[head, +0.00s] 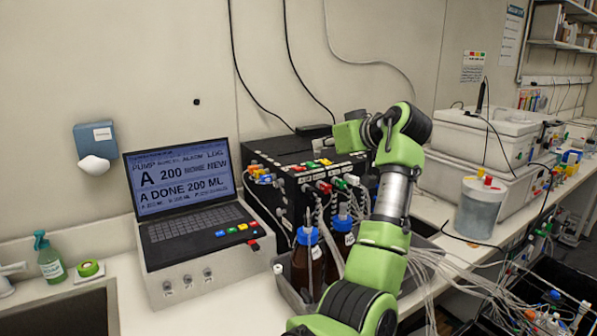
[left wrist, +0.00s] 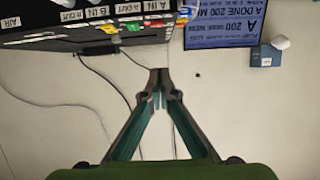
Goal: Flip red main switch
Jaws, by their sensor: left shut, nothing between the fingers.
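My left gripper (head: 314,130) points left above the rear of the black pump box (head: 262,150). In the left wrist view the fingertips of the left gripper (left wrist: 159,76) meet, shut with nothing between them. The pump box (left wrist: 60,44) shows upside down there, with labels and coloured connectors along its edge. I cannot pick out a red main switch for certain. A small red block (head: 254,246) sits at the front right edge of the laptop's base. Red connectors also show on the box. My arm hides part of the box's right side. My right gripper is not in view.
An open laptop (head: 180,180) stands left of the box and also shows in the left wrist view (left wrist: 222,30). Brown bottles with blue caps (head: 307,262) stand in a tray before the box. Tubes run right. Cables hang on the wall behind.

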